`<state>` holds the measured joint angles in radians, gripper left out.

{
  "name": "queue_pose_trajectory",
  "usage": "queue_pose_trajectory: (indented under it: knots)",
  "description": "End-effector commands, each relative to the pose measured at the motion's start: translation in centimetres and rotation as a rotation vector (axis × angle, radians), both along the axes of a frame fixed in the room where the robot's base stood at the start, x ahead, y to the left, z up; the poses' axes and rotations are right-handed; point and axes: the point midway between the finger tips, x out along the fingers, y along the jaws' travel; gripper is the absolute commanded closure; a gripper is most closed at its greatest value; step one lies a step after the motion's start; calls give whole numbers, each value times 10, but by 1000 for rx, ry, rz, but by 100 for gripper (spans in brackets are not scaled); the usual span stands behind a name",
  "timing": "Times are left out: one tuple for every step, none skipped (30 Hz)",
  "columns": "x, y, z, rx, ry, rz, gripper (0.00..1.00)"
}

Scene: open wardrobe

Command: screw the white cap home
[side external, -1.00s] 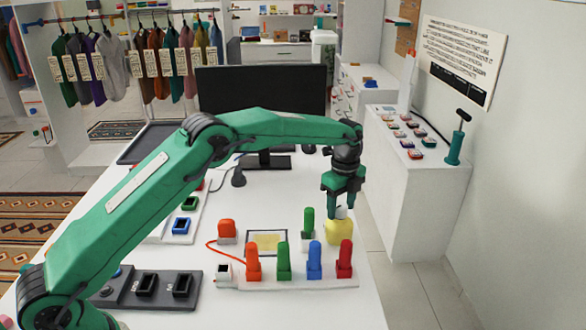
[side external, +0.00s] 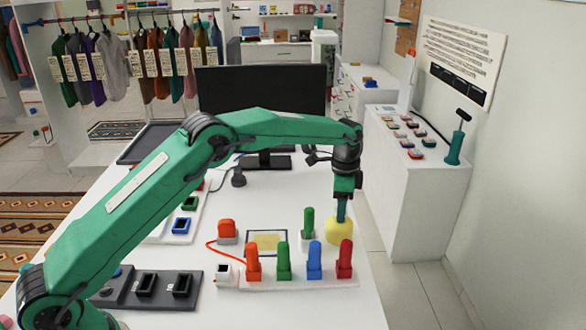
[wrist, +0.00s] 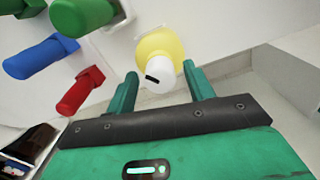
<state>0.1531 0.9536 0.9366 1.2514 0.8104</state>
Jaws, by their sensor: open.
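The white cap (wrist: 162,67), with a black mark on its side, sits on top of a rounded yellow body (wrist: 160,44) in the wrist view. The yellow body (side external: 338,231) stands at the right end of the table in the side view, where my fingers hide the cap. My gripper (wrist: 160,70) is open, with one green finger on each side of the cap. A gap shows between each finger and the cap. In the side view my gripper (side external: 342,216) points down just above the yellow body. How far the cap is seated cannot be told.
Red (side external: 344,259), blue (side external: 314,260), green (side external: 283,261) and orange (side external: 253,262) upright pieces stand in a row in front. Another green piece (side external: 308,220) stands close left of the yellow body. The table's right edge is near; a monitor (side external: 262,92) stands behind.

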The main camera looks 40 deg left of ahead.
Motion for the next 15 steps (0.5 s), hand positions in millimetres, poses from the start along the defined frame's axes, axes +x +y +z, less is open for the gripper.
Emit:
queue_pose_trajectory:
  knots:
    - [0, 0, 0, 0, 0, 37, 47]
    - [0, 0, 0, 0, 0, 61, 47]
    - [0, 0, 0, 0, 0, 92, 47]
    - [0, 0, 0, 0, 0, 116, 47]
    - [0, 0, 0, 0, 0, 140, 47]
    - [0, 0, 0, 0, 0, 171, 47]
    - [0, 0, 0, 0, 0, 194, 47]
    - [0, 0, 0, 0, 0, 218, 47]
    - [0, 0, 0, 0, 0, 249, 47]
    - [0, 0, 0, 0, 0, 273, 47]
    - [0, 0, 0, 0, 0, 297, 47]
    - [0, 0, 0, 0, 0, 328, 47]
    - [0, 0, 0, 0, 0, 351, 47]
    - [0, 0, 0, 0, 0, 374, 47]
    - [0, 0, 0, 0, 0, 406, 47]
